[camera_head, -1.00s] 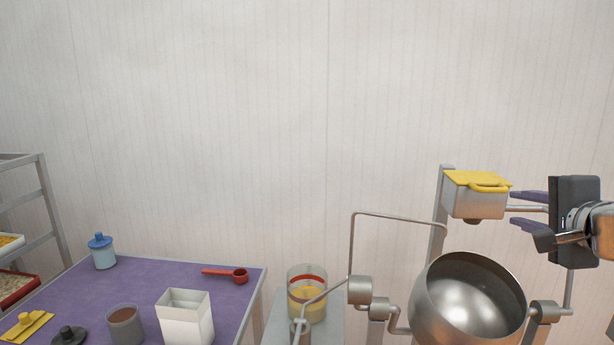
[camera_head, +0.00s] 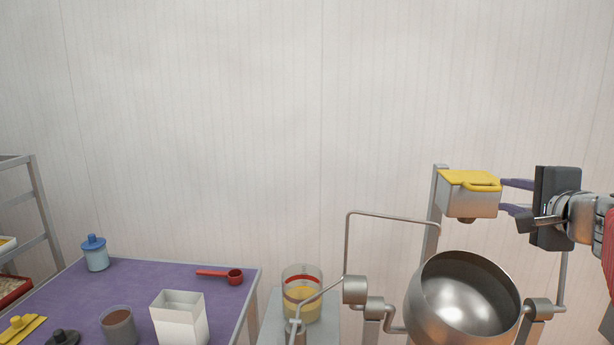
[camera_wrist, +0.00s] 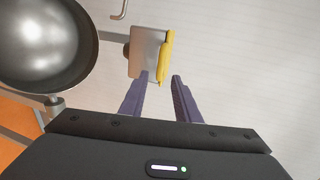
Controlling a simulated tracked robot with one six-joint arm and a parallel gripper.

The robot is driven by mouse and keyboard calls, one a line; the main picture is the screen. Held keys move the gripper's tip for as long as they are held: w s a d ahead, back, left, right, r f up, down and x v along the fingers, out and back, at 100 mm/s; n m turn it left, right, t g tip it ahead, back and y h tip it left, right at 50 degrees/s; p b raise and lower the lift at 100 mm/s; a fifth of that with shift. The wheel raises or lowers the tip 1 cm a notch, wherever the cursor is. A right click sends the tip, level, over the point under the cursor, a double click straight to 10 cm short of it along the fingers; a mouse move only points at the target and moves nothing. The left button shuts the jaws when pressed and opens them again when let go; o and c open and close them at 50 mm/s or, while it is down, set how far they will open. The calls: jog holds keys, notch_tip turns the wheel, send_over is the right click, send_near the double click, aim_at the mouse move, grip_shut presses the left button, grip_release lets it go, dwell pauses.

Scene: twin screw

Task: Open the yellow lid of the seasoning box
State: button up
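The seasoning box (camera_head: 466,200) is a pale box with a dark knob underneath, mounted on a grey post. Its yellow lid (camera_head: 462,179), with a raised loop handle, lies flat and closed on top. My gripper (camera_head: 502,195) is just right of the box, its purple fingers pointing at it, one above the other. In the wrist view my gripper (camera_wrist: 160,76) is open and empty. The lid (camera_wrist: 167,52) appears edge-on ahead of the gap between the fingers. The box (camera_wrist: 146,48) sits ahead of the left finger. Whether a fingertip touches the box cannot be told.
A round steel pot (camera_head: 466,300) on a pipe frame (camera_head: 392,217) stands below the box. A glass jar (camera_head: 302,292) is left of it. A purple table (camera_head: 155,278) at left holds containers and a red scoop (camera_head: 233,276). Space above the lid is clear.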

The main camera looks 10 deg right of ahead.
aim_at(490, 191)
jog(key=x, duration=0.9)
jog(key=shift+w+f, duration=0.15)
jog(key=shift+w, duration=0.05)
jog(key=shift+c, duration=0.5)
jog(key=shift+f, duration=0.1)
grip_shut()
jog(key=shift+f, duration=0.1)
